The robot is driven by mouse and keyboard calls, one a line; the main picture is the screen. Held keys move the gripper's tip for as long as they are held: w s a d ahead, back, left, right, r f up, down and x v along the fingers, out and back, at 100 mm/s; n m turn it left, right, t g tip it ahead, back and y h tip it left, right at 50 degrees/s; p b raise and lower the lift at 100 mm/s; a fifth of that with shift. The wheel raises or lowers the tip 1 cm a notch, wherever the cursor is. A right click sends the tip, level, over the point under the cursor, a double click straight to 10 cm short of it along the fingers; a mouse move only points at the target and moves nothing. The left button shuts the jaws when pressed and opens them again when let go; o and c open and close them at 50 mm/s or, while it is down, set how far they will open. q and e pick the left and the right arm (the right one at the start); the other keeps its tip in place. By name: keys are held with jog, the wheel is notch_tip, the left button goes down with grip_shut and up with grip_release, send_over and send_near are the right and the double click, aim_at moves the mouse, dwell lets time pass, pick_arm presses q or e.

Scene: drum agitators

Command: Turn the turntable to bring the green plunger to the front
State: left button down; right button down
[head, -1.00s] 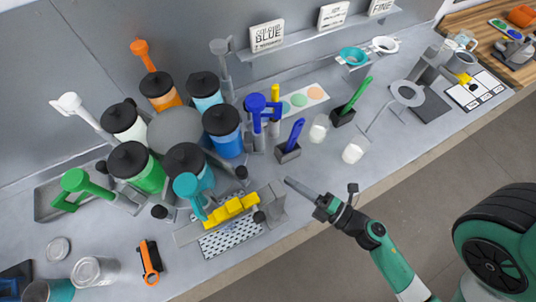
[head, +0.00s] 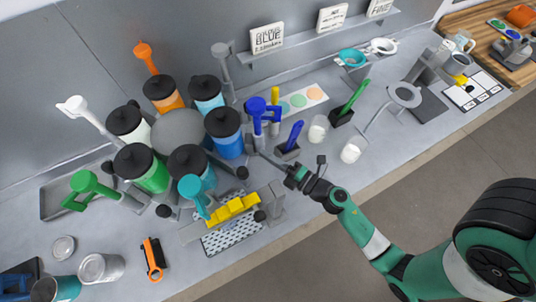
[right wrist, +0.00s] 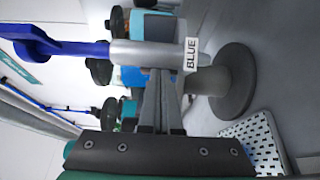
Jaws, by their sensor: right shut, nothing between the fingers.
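The round grey turntable (head: 178,130) carries several lidded canisters, each with a coloured plunger on the outer side. The green plunger (head: 85,183) is at the left, beside the green canister (head: 143,168). The teal plunger (head: 193,194) points to the front. The blue plunger (head: 257,106) is at the right, beside the blue canister (head: 226,136). My right gripper (head: 264,158) is shut and empty at the blue plunger's station. In the right wrist view its fingers (right wrist: 160,100) lie close by the silver body labelled BLUE (right wrist: 155,54); contact is unclear. My left gripper is not in view.
A yellow piece (head: 232,207) sits over a perforated tray at the front. White cups and a ring stand (head: 404,95) are further right.

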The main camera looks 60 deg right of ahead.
jog(key=shift+d, duration=0.1)
jog(key=w+d+p, duration=0.2)
jog(key=w+d, duration=0.3)
jog(key=d, duration=0.3)
jog(key=shift+d, duration=0.25)
jog(key=s+d+p, duration=0.1)
jog(key=s, duration=1.2)
jog(key=shift+d, duration=0.4)
